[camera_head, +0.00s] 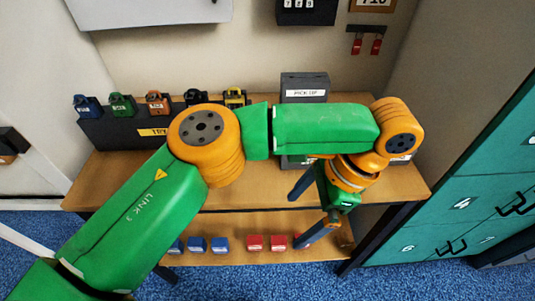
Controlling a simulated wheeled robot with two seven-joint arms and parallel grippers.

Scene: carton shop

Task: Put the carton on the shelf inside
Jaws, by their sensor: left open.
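My left gripper (295,220) is open and empty, in front of the wooden shelf unit at its right side. Its two dark fingers point left, one at the edge of the upper board (250,197) and one in front of the lower shelf (228,256). I cannot make out a carton for certain. A grey box-like thing labelled "PICK UP" (303,82) stands on the upper board, partly hidden behind my left arm. My right gripper is not in view.
Small blue blocks (219,244) and red blocks (278,242) sit on the lower shelf. Several coloured padlocks (123,105) line a dark rack at the back left. Teal numbered lockers (440,215) stand at the right. Blue carpet (230,283) lies in front.

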